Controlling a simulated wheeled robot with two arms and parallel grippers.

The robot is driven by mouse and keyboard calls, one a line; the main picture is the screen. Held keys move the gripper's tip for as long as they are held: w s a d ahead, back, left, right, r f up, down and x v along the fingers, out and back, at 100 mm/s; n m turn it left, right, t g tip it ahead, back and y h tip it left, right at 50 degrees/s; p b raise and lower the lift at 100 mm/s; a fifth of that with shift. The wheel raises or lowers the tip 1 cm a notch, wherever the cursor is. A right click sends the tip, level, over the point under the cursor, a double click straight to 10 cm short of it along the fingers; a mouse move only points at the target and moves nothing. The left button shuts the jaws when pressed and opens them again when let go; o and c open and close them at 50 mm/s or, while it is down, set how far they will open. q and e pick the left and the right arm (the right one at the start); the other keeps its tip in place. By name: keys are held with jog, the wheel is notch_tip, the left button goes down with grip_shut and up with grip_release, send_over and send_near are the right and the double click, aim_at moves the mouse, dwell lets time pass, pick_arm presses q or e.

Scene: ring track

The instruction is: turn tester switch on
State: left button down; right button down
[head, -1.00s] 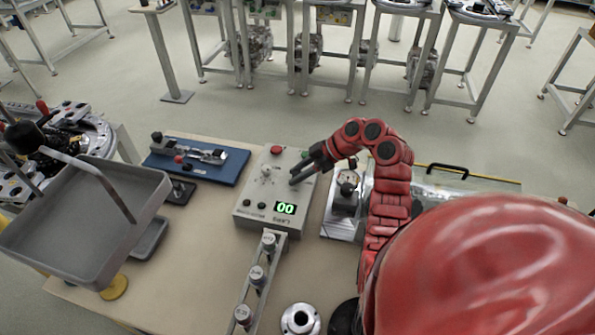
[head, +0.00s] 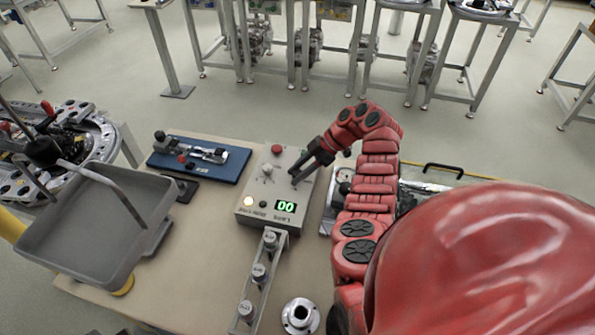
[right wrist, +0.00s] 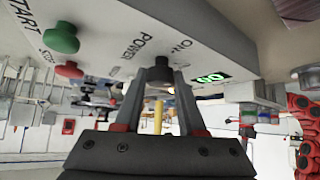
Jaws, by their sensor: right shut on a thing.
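The tester is a grey box (head: 255,215) on the table, with a green display (head: 285,206) reading 00 and a red button (head: 278,150) on top. A small lamp (head: 248,201) at its lower left glows pale yellow. My right gripper (head: 294,181) reaches in from the right over the tester's right side. In the right wrist view its fingertips (right wrist: 158,74) close around the dark switch (right wrist: 159,84) beside the POWER and ON labels; the fingers partly hide it. A green START button (right wrist: 61,38) and a red STOP button (right wrist: 69,70) show beside it. My left gripper is out of view.
A blue board (head: 200,160) with a metal fixture lies left of the tester. A rail with several knobs (head: 259,273) runs in front, near a metal ring (head: 300,316). Bare table lies left of the rail.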

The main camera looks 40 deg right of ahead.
jog(key=shift+w+a+r, duration=0.1)
jog(key=shift+a, duration=0.05)
jog(key=shift+n+g, duration=0.3)
jog(key=shift+n, duration=0.1)
jog(key=shift+d+f, duration=0.2)
jog(key=shift+n+b, duration=0.3)
jog(key=shift+b, duration=0.05)
jog(key=shift+n+g+y+b, duration=0.3)
jog(key=shift+n+g+b, duration=0.7)
jog(key=shift+b, duration=0.85)
jog(key=shift+a, duration=0.1)
jog(key=shift+c, duration=2.4)
grip_release()
